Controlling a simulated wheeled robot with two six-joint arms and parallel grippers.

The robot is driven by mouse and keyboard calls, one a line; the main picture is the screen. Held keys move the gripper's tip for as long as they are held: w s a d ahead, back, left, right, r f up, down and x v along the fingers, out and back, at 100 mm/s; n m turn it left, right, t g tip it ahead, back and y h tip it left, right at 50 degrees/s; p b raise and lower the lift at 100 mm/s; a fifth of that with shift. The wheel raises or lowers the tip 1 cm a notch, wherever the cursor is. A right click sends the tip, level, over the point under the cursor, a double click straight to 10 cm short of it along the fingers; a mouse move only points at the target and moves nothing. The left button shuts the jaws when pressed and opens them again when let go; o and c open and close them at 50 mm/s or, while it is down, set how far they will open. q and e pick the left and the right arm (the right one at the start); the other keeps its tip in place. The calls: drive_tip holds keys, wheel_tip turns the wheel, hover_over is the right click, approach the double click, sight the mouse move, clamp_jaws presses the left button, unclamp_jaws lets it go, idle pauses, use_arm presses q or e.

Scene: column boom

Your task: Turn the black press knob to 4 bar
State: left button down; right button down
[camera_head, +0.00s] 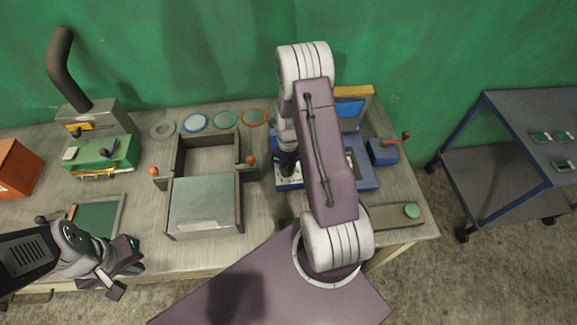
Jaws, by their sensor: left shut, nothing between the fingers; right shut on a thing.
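A blue press (365,180) stands at the right of the bench, with a pale panel (290,183) at its front left. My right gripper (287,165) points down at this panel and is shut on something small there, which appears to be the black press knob. The fingers and arm hide the knob, and its pointer and scale cannot be read. My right arm also covers the middle of the press. My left gripper (125,278) is shut and empty at the bench's front left edge, well away from the press.
A grey box (205,205) with orange-knobbed handles stands mid-bench. Several coloured rings, including a blue one (195,122), lie behind it. A green device (103,152) and an orange box (15,168) are left. A lever box (383,151) adjoins the press. A cart (520,110) stands right.

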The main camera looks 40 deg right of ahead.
drive_tip(key=c, duration=1)
unclamp_jaws()
drive_tip(key=shift+o, duration=0.2)
drive_tip(key=shift+r, duration=0.1)
wheel_tip(320, 180, up, 9)
drive_tip(key=shift+b, duration=0.65)
drive_tip(key=shift+w+a, duration=0.1)
